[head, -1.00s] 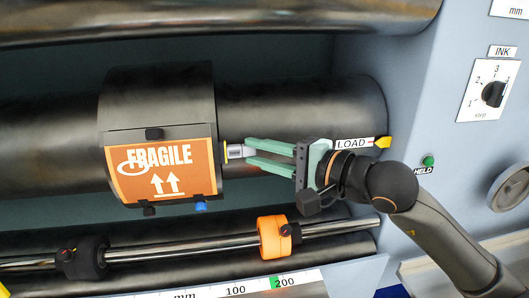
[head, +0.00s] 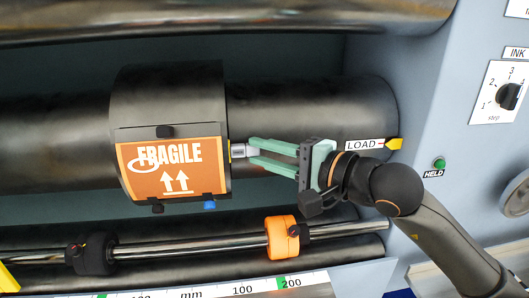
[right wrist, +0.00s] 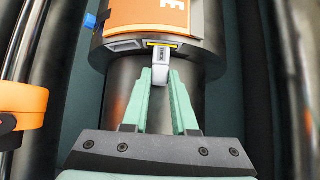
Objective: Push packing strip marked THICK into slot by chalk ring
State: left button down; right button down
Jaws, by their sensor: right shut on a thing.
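My right gripper (head: 250,153) is shut on a short pale grey packing strip (head: 239,150). In the right wrist view the strip (right wrist: 161,75) has small dark lettering that looks like THICK, and its far end is at the edge of the dark sleeve on the roller, by a yellow mark (right wrist: 162,44). How deep the end sits is hidden. The sleeve carries an orange FRAGILE plate (head: 173,170). A grey slot opening (right wrist: 126,44) shows left of the strip. My left gripper is out of view.
Below the roller runs a shiny rod (head: 200,247) with a black collar (head: 91,254) and an orange collar (head: 282,237). A mm scale (head: 215,292) lies under it. The grey side wall with the INK dial (head: 508,96) stands at the right, beside my arm.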

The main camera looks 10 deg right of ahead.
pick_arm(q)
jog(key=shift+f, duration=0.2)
pick_arm(e)
jog(key=shift+a, duration=0.15)
jog(key=c, duration=0.6)
grip_release()
pick_arm(q)
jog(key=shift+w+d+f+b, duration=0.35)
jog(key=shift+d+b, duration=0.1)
jog(key=shift+b, duration=0.5)
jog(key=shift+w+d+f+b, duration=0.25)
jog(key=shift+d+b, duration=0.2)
jog(key=shift+b, duration=0.45)
pick_arm(e)
jog(key=shift+v, duration=6.25)
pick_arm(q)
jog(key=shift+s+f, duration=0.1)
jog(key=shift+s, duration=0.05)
pick_arm(e)
jog(key=shift+f, duration=0.1)
